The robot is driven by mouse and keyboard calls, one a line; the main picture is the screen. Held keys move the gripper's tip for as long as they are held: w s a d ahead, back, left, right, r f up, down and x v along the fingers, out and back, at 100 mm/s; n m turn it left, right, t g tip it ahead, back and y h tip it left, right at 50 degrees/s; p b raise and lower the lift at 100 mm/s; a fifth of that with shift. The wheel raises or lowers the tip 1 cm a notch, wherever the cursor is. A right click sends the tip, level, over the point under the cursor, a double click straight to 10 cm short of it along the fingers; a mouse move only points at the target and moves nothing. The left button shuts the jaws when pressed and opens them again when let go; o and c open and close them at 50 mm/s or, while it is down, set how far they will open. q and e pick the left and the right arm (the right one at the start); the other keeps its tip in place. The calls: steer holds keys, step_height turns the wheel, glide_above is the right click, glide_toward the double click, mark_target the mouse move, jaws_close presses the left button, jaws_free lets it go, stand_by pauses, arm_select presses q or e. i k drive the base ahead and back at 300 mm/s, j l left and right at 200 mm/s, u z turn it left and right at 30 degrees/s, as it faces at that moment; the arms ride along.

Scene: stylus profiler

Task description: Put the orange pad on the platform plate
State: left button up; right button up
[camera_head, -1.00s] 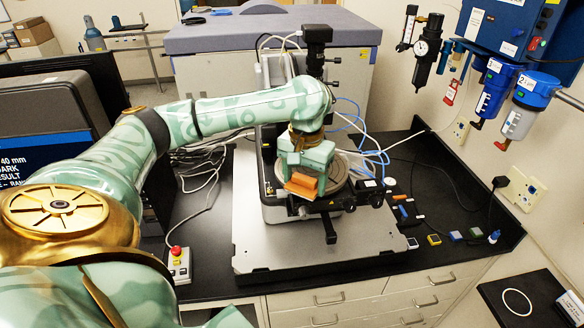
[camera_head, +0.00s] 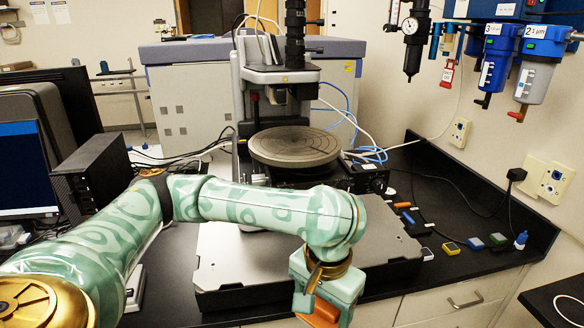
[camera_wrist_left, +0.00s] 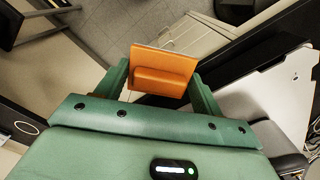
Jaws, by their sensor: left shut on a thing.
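The orange pad (camera_head: 322,314) is a flat plate with a raised grip block, seen at the bottom of the head view. It also shows in the left wrist view (camera_wrist_left: 163,66). My left gripper (camera_head: 324,303) is shut on it, with a green finger on each side of the block in the wrist view (camera_wrist_left: 161,78). The pad hangs beyond the front edge of the grey base, well in front of the platform plate. The platform plate (camera_head: 295,146) is a bare round grey disc with concentric grooves, under the profiler head. My right gripper is out of view.
The profiler column and head (camera_head: 292,75) rise behind the plate. The grey base slab (camera_head: 235,255) lies in front, partly behind my left arm. Small coloured blocks (camera_head: 450,248) lie on the black bench to the right. A computer screen (camera_head: 25,170) stands at the left.

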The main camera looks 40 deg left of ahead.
mark_target(230, 260)
steer(key=i+u, duration=0.15)
steer(key=u, duration=0.2)
steer(key=i+u, duration=0.15)
steer(key=u, duration=0.25)
steer(key=i+l+u, duration=0.15)
steer(key=u, duration=0.2)
